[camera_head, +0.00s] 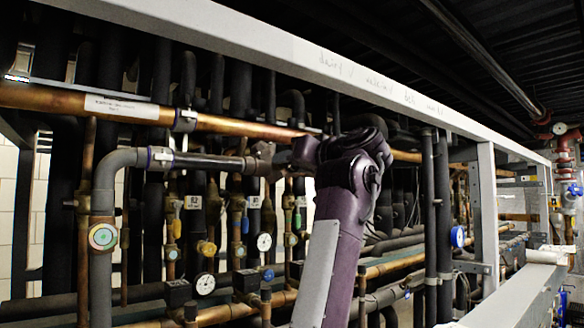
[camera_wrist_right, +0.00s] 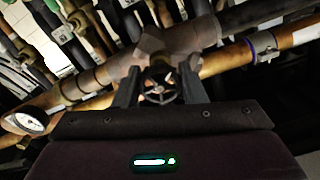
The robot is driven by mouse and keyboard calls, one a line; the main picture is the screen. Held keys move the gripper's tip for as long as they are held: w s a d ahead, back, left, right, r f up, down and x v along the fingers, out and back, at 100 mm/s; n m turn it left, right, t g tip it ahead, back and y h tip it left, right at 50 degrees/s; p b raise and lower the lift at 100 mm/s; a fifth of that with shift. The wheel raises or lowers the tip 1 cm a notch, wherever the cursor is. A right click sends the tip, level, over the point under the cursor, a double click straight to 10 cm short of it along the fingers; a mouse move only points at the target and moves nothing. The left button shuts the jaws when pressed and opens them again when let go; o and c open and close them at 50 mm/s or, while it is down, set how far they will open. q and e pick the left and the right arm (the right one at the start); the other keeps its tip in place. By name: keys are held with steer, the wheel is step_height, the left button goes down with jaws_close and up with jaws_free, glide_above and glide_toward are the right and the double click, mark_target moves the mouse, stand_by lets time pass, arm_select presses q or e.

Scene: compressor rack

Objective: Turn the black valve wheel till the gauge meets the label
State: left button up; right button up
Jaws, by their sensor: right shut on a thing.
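The small black valve wheel (camera_wrist_right: 158,86) shows in the right wrist view, between the two fingers of my right gripper (camera_wrist_right: 160,92). The gripper is shut on the wheel, at a brass-coloured valve on a copper pipe. In the head view my right gripper (camera_head: 292,155) reaches up to the pipe and its hand hides the wheel. A round white gauge (camera_wrist_right: 27,121) is at the left of the wrist view; its reading is too small to make out. The head view shows dial gauges (camera_head: 264,242) (camera_head: 205,284) lower down. My left gripper is not in view.
A white label (camera_head: 122,107) is on the long copper pipe at upper left. Dark insulated pipes and brass valves crowd the space behind my arm. A pale frame beam (camera_head: 260,40) crosses above, and a grey post (camera_head: 487,210) stands to the right.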

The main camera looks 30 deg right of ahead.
steer(key=m, duration=0.4)
steer(key=shift+r+m, duration=0.1)
steer(key=shift+m, duration=0.2)
steer(key=shift+m+b, duration=0.3)
steer(key=shift+m, duration=1.6)
steer(key=o, duration=1)
steer(key=shift+s+b, duration=0.25)
steer(key=shift+b, duration=0.05)
steer(key=s+b, duration=0.1)
steer(key=s, duration=0.1)
steer(key=s+b, duration=0.1)
steer(key=s, duration=0.2)
steer(key=s+b, duration=0.1)
steer(key=s, duration=0.1)
steer(key=shift+s+d, duration=0.15)
steer(key=shift+d, duration=0.15)
